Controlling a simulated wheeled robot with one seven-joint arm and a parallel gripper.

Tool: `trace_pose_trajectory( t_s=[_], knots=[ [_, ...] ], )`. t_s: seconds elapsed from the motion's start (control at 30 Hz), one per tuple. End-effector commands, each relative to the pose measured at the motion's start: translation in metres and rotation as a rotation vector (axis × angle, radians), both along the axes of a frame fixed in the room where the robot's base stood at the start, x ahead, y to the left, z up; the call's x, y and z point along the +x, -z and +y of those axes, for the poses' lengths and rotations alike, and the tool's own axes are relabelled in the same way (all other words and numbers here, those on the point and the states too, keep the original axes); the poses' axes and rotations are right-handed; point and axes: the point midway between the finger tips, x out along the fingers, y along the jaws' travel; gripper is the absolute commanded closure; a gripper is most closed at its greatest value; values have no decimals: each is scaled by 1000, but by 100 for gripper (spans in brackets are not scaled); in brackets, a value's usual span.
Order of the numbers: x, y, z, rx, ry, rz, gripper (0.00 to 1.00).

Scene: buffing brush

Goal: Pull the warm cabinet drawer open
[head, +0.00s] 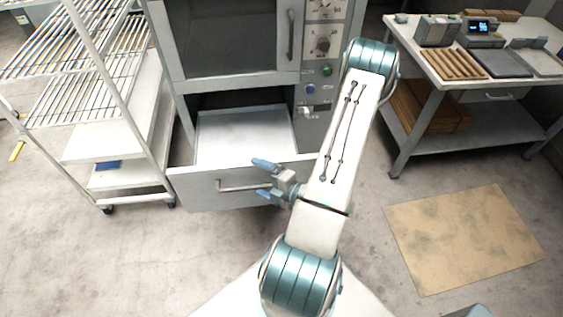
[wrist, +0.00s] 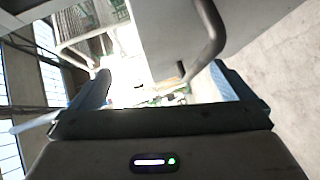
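The warm cabinet drawer (head: 200,190) is pulled well out below the cabinet's upper door, and its white inside (head: 245,135) shows empty. Its bar handle (head: 235,186) runs across the front panel. The handle also shows in the wrist view (wrist: 213,35), where its near end appears between my finger lines. My gripper (head: 264,179) is at the right part of the drawer front, by the handle's right end. Its two blue fingers are spread apart, also in the wrist view (wrist: 165,88), with nothing clamped. I cannot tell whether a finger touches the handle.
A white wire rack (head: 110,100) on casters stands close at the drawer's left. A workbench (head: 480,85) with trays and small devices stands at the right. A tan mat (head: 465,238) lies on the floor. Floor in front of the drawer's left part is clear.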

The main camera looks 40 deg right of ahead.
Motion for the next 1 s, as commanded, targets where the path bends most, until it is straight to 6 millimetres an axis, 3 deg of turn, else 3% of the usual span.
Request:
trace_pose_trajectory(
  t_s=[0.03,0.07,0.1,0.33,0.73,0.87,1.0],
  knots=[
    [-3,-34,-21,-17,43,-82,18],
    [-7,-37,-26,-17,44,-84,33],
    [-12,-41,-30,-16,42,-83,64],
    [-28,-51,-41,-10,23,-77,66],
    [-32,-53,-45,-5,23,-72,66],
    [-31,-55,-42,-21,3,-78,100],
    [-22,-71,-25,-116,-123,-117,100]
  ],
)
